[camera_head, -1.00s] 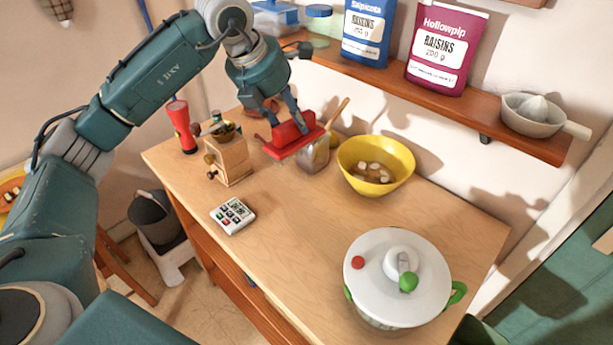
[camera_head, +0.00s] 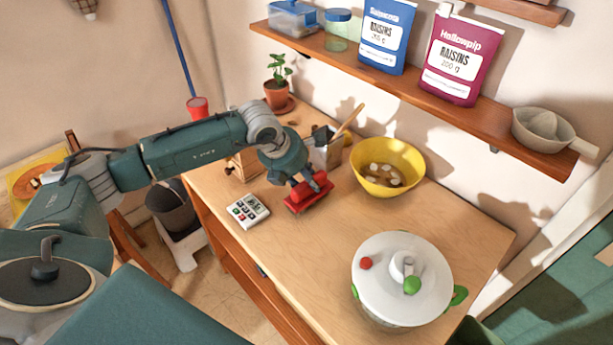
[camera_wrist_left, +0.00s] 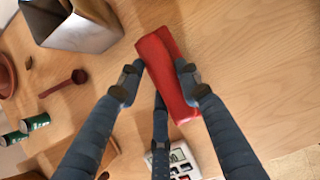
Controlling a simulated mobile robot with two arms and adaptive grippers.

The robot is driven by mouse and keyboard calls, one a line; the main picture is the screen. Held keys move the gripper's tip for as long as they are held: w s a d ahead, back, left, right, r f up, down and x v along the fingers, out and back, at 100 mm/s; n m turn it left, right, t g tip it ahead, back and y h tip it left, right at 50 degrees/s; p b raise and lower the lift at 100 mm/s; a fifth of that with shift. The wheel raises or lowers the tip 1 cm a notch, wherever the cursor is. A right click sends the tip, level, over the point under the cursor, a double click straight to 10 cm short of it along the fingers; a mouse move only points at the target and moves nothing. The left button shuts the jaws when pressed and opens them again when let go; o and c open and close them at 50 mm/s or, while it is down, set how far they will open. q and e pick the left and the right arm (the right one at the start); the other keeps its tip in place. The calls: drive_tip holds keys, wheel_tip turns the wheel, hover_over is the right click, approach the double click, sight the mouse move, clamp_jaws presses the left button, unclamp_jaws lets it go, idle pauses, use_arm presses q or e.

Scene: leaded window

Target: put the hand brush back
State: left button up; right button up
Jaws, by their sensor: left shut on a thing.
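The red hand brush (camera_head: 296,206) is low over the wooden tabletop, right of the white timer (camera_head: 248,210). I cannot tell whether it touches the wood. My left gripper (camera_head: 312,186) comes down on it from above and is shut on it. My right gripper is in neither view.
A metal utensil pot (camera_head: 326,158) stands just behind the brush, with a yellow bowl (camera_head: 390,185) to its right. A lidded white pot (camera_head: 385,255) stands at the front right. A wall shelf (camera_head: 470,115) runs above. The middle of the tabletop is clear.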

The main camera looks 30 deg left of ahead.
use_arm(q)
drive_tip(key=shift+f, duration=0.15)
drive_tip(key=o, duration=1)
